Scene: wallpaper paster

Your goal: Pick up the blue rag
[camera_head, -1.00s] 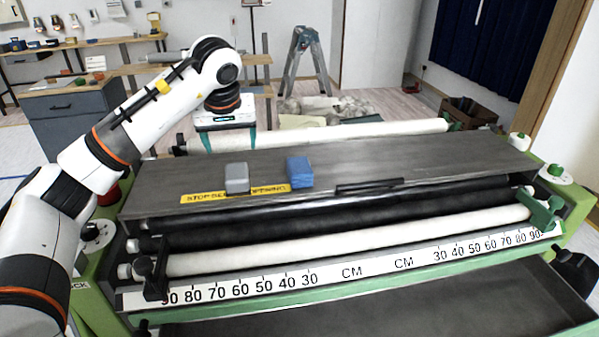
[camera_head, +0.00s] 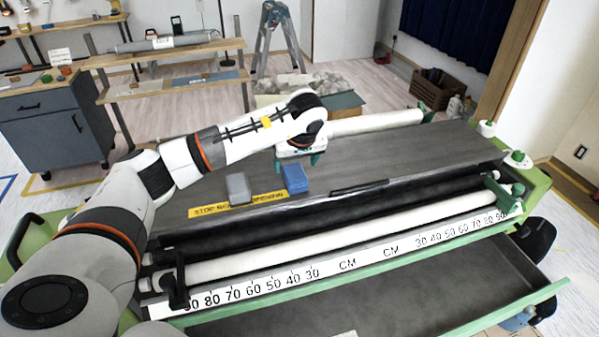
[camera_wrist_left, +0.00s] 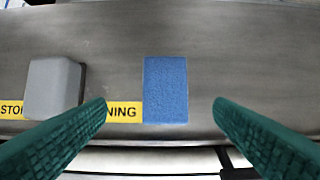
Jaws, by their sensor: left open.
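The blue rag (camera_head: 295,178) is a small folded block on the dark top plate of the pasting machine, at the right end of the yellow warning label. In the left wrist view the blue rag (camera_wrist_left: 166,89) lies flat between and beyond the two green fingers, untouched. My left gripper (camera_head: 299,157) is above the plate, just behind and over the rag in the head view. In the wrist view the left gripper (camera_wrist_left: 160,108) is open and empty, its fingers wide apart. My right gripper is not in view.
A grey block (camera_head: 239,189) sits left of the rag on the yellow label (camera_head: 208,210). It is close to the left finger in the wrist view. White rollers (camera_head: 250,262) and a centimetre scale (camera_head: 345,264) run along the front. The plate (camera_head: 420,160) is bare to the right.

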